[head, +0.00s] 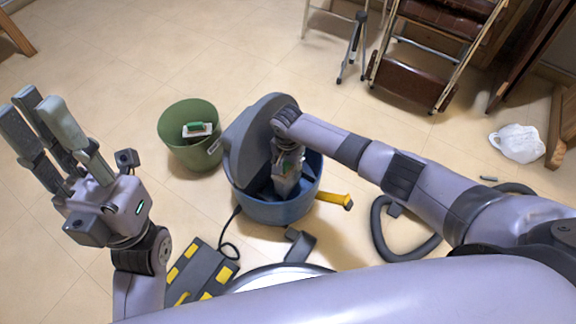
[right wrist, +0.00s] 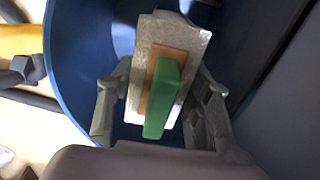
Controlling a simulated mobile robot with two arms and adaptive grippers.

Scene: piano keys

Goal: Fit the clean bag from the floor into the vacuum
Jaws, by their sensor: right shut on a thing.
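The vacuum (head: 272,207) is a blue drum with its grey lid (head: 255,130) tilted open. My right gripper (head: 283,190) reaches down inside the drum. In the right wrist view it (right wrist: 165,75) is shut on a bag (right wrist: 190,48), pale grey with a tan card collar and a green tab. The bag is within the blue drum; its lower part is hidden, and I cannot tell whether it is seated. My left gripper (head: 42,112) is open and empty, raised at the left, away from the vacuum.
A green bin (head: 187,157) beside the vacuum holds a white and green item (head: 198,130). A crumpled white bag-like thing (head: 516,142) lies at the far right. A yellow-marked floor tool (head: 202,271), a dark hose (head: 408,253) and a folded brown chair (head: 418,85) are around.

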